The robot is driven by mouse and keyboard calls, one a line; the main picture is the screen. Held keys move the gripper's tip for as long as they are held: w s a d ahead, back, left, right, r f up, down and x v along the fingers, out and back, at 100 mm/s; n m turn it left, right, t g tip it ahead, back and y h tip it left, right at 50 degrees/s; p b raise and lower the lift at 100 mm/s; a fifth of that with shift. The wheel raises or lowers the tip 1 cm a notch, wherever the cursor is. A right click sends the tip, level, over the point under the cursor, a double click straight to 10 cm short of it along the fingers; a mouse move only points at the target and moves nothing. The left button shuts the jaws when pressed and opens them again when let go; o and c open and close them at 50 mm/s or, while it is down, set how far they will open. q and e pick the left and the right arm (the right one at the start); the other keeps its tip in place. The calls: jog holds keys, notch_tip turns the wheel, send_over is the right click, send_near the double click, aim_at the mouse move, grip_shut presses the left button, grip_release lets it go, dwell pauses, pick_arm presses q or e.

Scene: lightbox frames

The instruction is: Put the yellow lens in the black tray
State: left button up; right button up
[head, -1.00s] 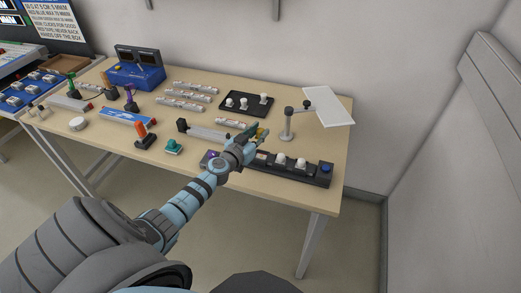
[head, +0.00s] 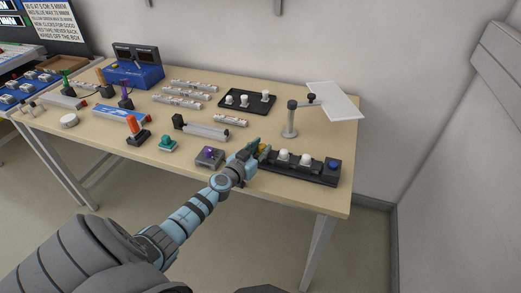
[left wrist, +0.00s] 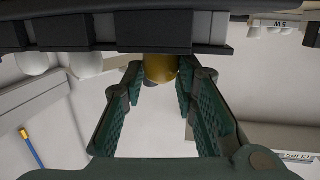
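The yellow lens (head: 265,148) is a small rounded cap between the fingertips of my left gripper (head: 256,150), partly hidden by them. In the left wrist view the yellow lens (left wrist: 160,69) sits between both textured green fingers (left wrist: 161,80), which appear to touch its sides. It shows over the left end of the black lamp strip (head: 300,171); whether it touches the strip is hidden. The black tray (head: 235,108) lies farther back on the table, holding white pieces (head: 244,100). My right gripper is not in view.
White lenses (head: 283,155) and a blue one (head: 333,164) stand on the strip. A lamp stand with a white panel (head: 290,120) rises right of the tray. A grey box with a purple knob (head: 210,157) and a white-labelled tube (head: 230,120) are nearby.

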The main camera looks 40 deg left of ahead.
pick_arm(q)
jog(key=shift+o, duration=1.3)
jog(key=shift+s, duration=0.1)
jog(key=shift+s, duration=0.25)
jog(key=v, duration=0.2)
jog(key=p+v, duration=0.1)
jog(key=v, duration=0.1)
jog(key=p+v, duration=0.1)
jog(key=v, duration=0.1)
jog(key=shift+s+d+r, duration=0.1)
jog(key=shift+d, duration=0.35)
jog(key=a+f+b+v, duration=0.1)
jog(key=v, duration=0.6)
jog(key=shift+s+d+r+b, duration=0.3)
jog(key=shift+d+r, duration=0.05)
jog(key=shift+d, duration=0.2)
